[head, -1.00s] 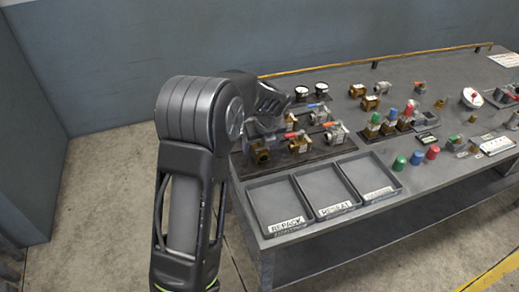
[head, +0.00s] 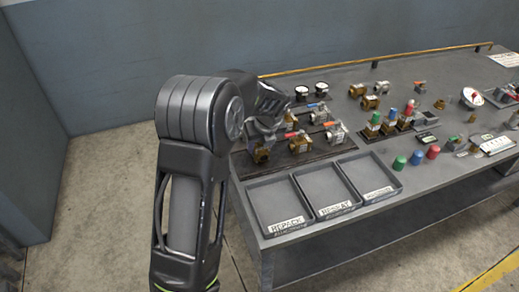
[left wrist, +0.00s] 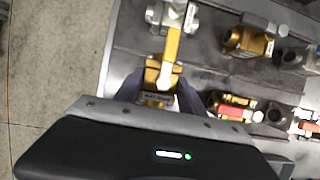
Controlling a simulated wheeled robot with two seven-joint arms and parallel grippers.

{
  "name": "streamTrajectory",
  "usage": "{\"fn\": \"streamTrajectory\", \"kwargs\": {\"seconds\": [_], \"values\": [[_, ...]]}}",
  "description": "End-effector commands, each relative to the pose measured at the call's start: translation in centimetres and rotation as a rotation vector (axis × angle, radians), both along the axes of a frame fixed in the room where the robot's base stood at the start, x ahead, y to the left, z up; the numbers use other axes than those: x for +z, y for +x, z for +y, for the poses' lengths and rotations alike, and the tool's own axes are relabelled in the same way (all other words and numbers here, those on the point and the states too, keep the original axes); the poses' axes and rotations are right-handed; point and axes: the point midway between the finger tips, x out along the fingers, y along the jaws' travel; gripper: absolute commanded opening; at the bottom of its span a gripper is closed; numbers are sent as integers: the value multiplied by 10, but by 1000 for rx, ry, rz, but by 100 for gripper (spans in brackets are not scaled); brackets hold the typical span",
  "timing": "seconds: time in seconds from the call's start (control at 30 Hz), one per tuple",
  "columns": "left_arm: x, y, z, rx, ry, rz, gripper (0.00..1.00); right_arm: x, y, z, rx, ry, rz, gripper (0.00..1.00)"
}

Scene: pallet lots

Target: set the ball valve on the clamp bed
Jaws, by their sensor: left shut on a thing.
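My left gripper (left wrist: 160,98) is shut on a brass ball valve (left wrist: 153,78) in the left wrist view. A yellow lever (left wrist: 173,42) shows just above it, and I cannot tell which valve it belongs to. In the head view my left gripper (head: 270,125) is over the bench's left end, partly hidden by my own arm, with a brass valve body (head: 261,154) at its lower side. Whether the held valve still touches the surface is unclear. I cannot make out the clamp bed for certain. My right gripper is not in view.
Several other valves (head: 299,143) stand on the dark pallet by the gripper. Three labelled shallow trays (head: 321,183) line the bench's front edge, empty. Red, blue and green caps (head: 416,157) and fittings crowd the bench (head: 440,180) further right. A brass rail (head: 375,62) runs along the back.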

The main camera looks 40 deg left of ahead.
Motion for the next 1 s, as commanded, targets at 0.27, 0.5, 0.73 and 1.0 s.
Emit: {"fn": "streamTrajectory", "kwargs": {"seconds": [0.27,0.5,0.73,1.0], "values": [[0,0,0,0,-1,-1,0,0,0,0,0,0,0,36],[0,0,0,0,-1,-1,0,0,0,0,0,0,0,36],[2,1,0,0,1,-4,0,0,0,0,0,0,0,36],[23,2,1,0,1,-7,0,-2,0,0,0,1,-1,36]]}}
